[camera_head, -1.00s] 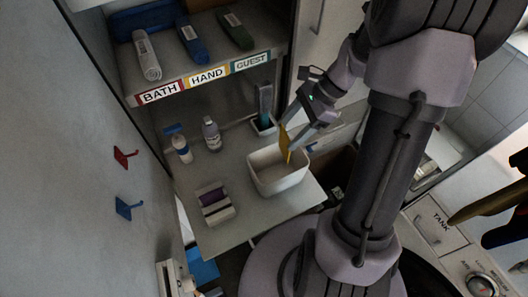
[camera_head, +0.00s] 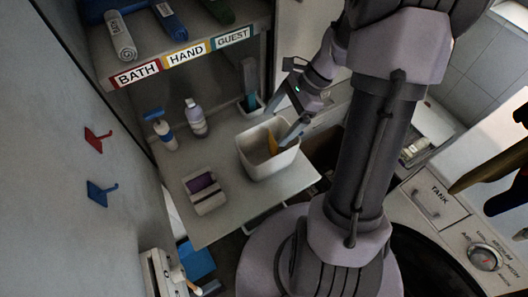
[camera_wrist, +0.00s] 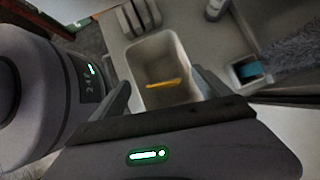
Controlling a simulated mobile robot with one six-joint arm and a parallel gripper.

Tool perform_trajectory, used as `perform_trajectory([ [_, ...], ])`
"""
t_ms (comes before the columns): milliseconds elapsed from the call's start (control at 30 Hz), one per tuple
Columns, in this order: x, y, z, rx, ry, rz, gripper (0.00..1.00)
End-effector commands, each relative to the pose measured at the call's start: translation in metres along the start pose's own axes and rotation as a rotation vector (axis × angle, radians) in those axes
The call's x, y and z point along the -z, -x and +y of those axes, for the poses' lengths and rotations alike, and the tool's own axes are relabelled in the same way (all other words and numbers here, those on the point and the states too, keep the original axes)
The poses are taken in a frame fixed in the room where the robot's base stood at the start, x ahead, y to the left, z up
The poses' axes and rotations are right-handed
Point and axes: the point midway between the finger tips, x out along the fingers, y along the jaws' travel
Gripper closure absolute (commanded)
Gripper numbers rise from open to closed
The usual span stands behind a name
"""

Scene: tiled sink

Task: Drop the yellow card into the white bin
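The white bin (camera_head: 270,164) stands on the grey shelf, and its open top shows in the wrist view (camera_wrist: 143,53). The yellow card (camera_head: 272,144) is inside the bin, standing on edge or leaning; the head view does not settle which. In the wrist view the card (camera_wrist: 164,83) is a thin yellow strip within the bin's walls. My gripper (camera_head: 289,127) is over the bin's right side. In the wrist view my gripper (camera_wrist: 162,92) has its fingers spread wide, with the card below and apart from them.
A purple-and-white pack (camera_head: 204,192), a pump bottle (camera_head: 163,132) and a capped bottle (camera_head: 196,118) stand left of the bin. A small holder (camera_head: 251,106) is behind it. Rolled towels lie on the labelled shelf (camera_head: 183,56) above. Red and blue hooks (camera_head: 99,193) are on the left wall.

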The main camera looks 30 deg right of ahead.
Motion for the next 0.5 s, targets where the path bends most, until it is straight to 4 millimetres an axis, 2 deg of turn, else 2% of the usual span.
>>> perform_trajectory([
  [167,0.0,0.001,0.0,0.0,0.0,0.0,0.12],
  [267,-0.001,0.015,-0.001,0.002,-0.001,0.0,0.12],
  [367,-0.002,0.044,-0.001,0.004,-0.001,0.002,0.12],
  [500,-0.002,0.095,-0.001,0.005,-0.002,0.003,0.12],
])
